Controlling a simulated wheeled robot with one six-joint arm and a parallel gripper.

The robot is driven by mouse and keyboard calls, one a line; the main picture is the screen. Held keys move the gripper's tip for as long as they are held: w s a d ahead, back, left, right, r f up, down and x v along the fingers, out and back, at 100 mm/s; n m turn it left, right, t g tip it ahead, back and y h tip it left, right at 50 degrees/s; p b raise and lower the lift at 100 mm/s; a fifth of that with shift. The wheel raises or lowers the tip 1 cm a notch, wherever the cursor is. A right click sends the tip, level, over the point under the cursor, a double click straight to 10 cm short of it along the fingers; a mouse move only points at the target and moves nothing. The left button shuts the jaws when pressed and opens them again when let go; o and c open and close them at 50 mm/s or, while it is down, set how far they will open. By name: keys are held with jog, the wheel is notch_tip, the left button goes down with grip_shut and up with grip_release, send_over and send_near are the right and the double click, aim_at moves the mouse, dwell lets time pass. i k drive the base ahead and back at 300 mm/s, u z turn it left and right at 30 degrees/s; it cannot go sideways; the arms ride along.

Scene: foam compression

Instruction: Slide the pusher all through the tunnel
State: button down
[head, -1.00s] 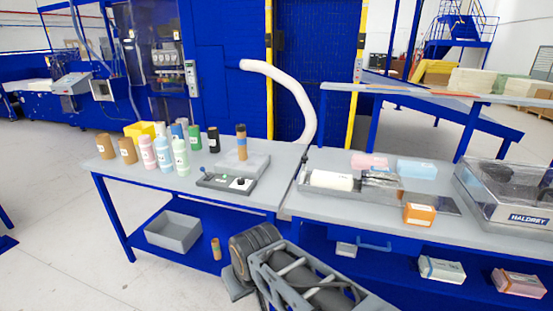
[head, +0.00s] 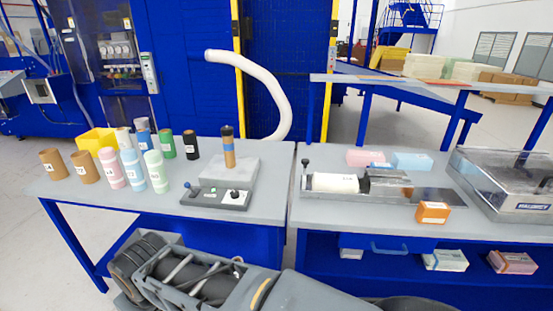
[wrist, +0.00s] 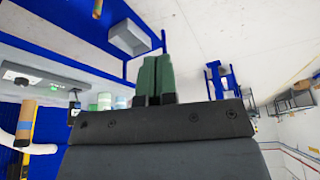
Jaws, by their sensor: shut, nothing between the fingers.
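On the right table, a grey tray fixture (head: 335,196) holds a white roll (head: 335,183) lying on its side. A small upright post with a dark knob (head: 306,163), which looks like the pusher's handle, stands at the roll's left end. To the right of the roll is a dark, partly clear housing (head: 385,180), which looks like the tunnel; its inside is hard to make out. My gripper (wrist: 155,62) shows in the wrist view with its green fingers together and empty. It is apart from the fixture, near the left table's front.
An orange box (head: 433,212) sits by the fixture's front right. A clear-lidded machine (head: 520,183) stands at far right, and pink (head: 366,157) and blue (head: 411,161) blocks lie behind. A grey bin (wrist: 128,37) is below.

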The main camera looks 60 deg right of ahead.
aim_at(305, 161)
jog(key=z, duration=0.45)
jog(key=i, duration=0.9)
jog(key=z, duration=0.65)
